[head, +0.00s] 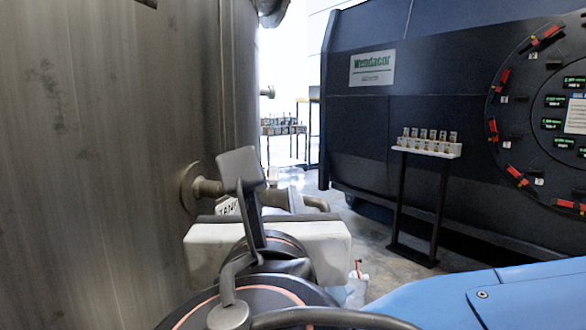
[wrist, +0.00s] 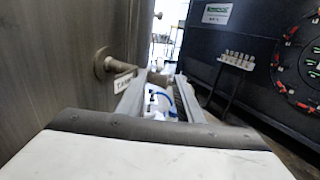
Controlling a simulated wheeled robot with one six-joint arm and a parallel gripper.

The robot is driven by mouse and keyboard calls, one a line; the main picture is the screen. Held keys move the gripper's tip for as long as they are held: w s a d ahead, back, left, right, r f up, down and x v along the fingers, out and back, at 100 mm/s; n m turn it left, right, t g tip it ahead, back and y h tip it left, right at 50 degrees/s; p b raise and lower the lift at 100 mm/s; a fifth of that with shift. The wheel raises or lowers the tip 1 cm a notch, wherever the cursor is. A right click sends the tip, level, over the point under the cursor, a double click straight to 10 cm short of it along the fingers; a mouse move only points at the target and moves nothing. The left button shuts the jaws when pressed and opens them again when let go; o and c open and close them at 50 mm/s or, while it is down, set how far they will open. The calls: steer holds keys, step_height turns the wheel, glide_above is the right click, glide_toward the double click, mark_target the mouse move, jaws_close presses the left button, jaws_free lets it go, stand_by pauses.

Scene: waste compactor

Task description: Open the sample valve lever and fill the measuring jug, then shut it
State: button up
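My gripper (wrist: 160,84) is open, its two grey fingers apart and pointing toward the pipework on the tank. In the head view its white body (head: 325,248) hides the fingers and much of what is in front. The valve pipe (head: 207,188) comes out of the tank wall, and its fitting shows in the wrist view (wrist: 103,64). I cannot make out the lever clearly. A white, partly clear vessel (head: 356,288), perhaps the measuring jug, stands low behind my gripper. In the wrist view a white and blue object (wrist: 160,102) shows between the fingers; I cannot tell whether they touch it.
The large metal tank (head: 95,150) fills the left side, with a label (head: 228,207) near the pipe. A dark machine (head: 440,90) stands at the right, behind a narrow stand (head: 440,150) holding several small sample bottles. Open floor (head: 380,240) lies between.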

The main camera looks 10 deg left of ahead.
mark_target(274, 168)
steer(key=x, duration=1.7)
steer(key=shift+w+f, duration=0.1)
steer(key=shift+w, duration=0.05)
jaws_close()
